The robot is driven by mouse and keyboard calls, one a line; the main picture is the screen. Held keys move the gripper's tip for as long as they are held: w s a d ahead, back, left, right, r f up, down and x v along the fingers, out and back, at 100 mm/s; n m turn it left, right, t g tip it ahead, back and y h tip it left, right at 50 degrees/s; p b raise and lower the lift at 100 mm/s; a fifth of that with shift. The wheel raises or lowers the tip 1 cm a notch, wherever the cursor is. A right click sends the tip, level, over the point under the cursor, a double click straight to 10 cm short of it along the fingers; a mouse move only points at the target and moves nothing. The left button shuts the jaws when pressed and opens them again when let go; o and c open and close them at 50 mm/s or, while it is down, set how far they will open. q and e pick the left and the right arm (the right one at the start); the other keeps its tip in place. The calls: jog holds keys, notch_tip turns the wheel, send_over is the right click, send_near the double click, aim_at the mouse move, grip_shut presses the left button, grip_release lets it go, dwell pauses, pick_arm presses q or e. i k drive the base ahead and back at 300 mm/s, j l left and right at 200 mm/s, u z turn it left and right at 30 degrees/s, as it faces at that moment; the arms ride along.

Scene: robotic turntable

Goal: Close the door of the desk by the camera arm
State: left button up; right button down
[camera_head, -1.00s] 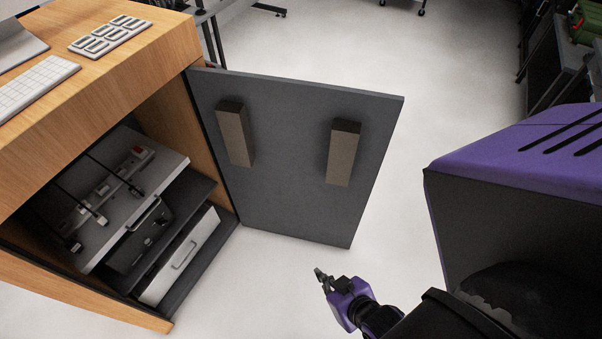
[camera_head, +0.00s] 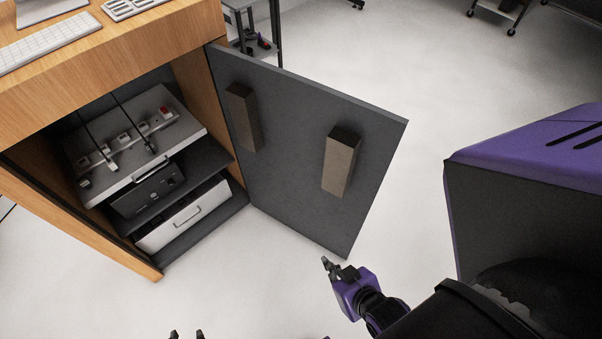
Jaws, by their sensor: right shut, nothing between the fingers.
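The dark grey door (camera_head: 297,170) of the wooden desk (camera_head: 100,60) stands wide open, swung out to the right of the cabinet opening. Two brown blocks (camera_head: 341,163) are fixed on its inner face. My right gripper (camera_head: 327,266) is shut and empty, just below the door's lower right corner, and seems apart from it. My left gripper (camera_head: 187,334) shows only as two dark fingertips at the bottom edge, with a gap between them; the rest is cut off.
Inside the desk are a shelf with a power strip (camera_head: 130,148), a black box (camera_head: 150,188) and a white drawer (camera_head: 185,217). A keyboard (camera_head: 45,42) lies on top. A metal rack (camera_head: 262,30) stands behind the door. The pale floor in front is clear.

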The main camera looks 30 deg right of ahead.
aim_at(315, 157)
jog(key=k+l+u, duration=0.1)
jog(key=l+u, duration=0.15)
jog(key=l, duration=0.25)
jog(key=k+l+u, duration=0.1)
jog(key=l+u, duration=0.15)
jog(key=l, duration=0.25)
jog(key=l+u, duration=0.2)
jog(key=l, duration=0.35)
jog(key=l+u, duration=0.25)
jog(key=l, duration=0.25)
jog(key=k+l+u, duration=0.2)
jog(key=l, duration=0.3)
jog(key=k+l+u, duration=0.1)
jog(key=l+u, duration=0.15)
jog(key=l, duration=0.25)
jog(key=k+l, duration=0.3)
jog(key=k+l+u, duration=0.1)
jog(key=k+l, duration=0.2)
jog(key=l, duration=0.25)
jog(key=k+l+u, duration=0.2)
jog(key=k+j, duration=0.05)
